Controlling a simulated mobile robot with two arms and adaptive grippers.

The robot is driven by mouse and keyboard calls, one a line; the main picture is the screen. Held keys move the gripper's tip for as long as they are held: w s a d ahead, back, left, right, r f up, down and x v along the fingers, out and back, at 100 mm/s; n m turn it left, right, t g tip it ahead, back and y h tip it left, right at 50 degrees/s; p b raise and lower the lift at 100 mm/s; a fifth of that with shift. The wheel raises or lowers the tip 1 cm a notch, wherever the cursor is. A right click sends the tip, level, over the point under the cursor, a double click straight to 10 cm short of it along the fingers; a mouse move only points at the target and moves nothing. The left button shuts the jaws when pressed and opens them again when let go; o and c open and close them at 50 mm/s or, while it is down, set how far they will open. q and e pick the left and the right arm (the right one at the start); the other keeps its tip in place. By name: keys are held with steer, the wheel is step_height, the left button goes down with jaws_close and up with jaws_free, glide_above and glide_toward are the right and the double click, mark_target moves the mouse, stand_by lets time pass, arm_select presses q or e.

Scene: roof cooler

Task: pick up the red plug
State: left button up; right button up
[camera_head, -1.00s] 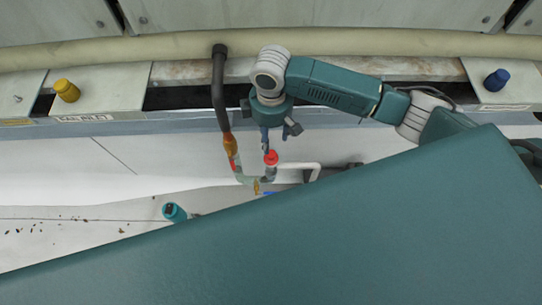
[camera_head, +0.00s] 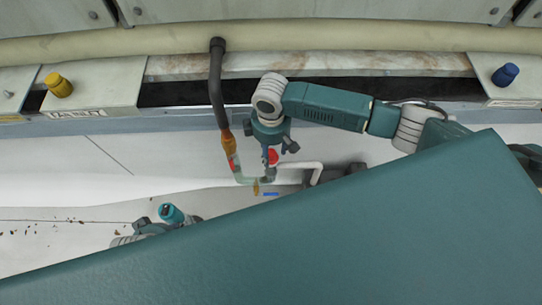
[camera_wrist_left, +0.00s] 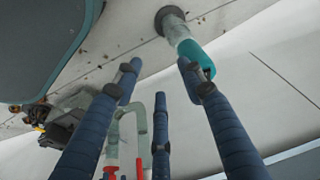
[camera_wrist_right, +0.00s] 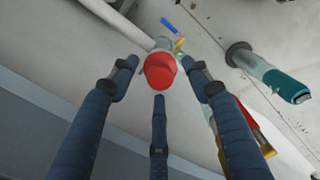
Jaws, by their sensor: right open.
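The red plug (camera_head: 273,157) is a round red cap on top of a pale pipe fitting, near the middle of the head view. My right gripper (camera_head: 269,151) is right above it and partly hides it. In the right wrist view the red plug (camera_wrist_right: 160,71) lies between the spread fingertips of my right gripper (camera_wrist_right: 158,76), which is open; contact cannot be told. My left gripper (camera_wrist_left: 160,78) has its fingers spread and empty in the left wrist view, near a stub with a teal cap (camera_wrist_left: 195,57). Red parts (camera_wrist_left: 140,168) at that view's lower edge are too cropped to identify.
A dark pipe (camera_head: 216,90) with an amber and red section (camera_head: 230,148) bends down just left of the plug. A white pipe (camera_head: 305,166) stands at its right. The teal cap (camera_head: 172,213) is at lower left. Yellow (camera_head: 57,85) and blue (camera_head: 505,75) caps sit on the far ledge.

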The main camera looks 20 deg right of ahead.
steer(key=c, duration=1.1)
steer(key=shift+r, duration=0.1)
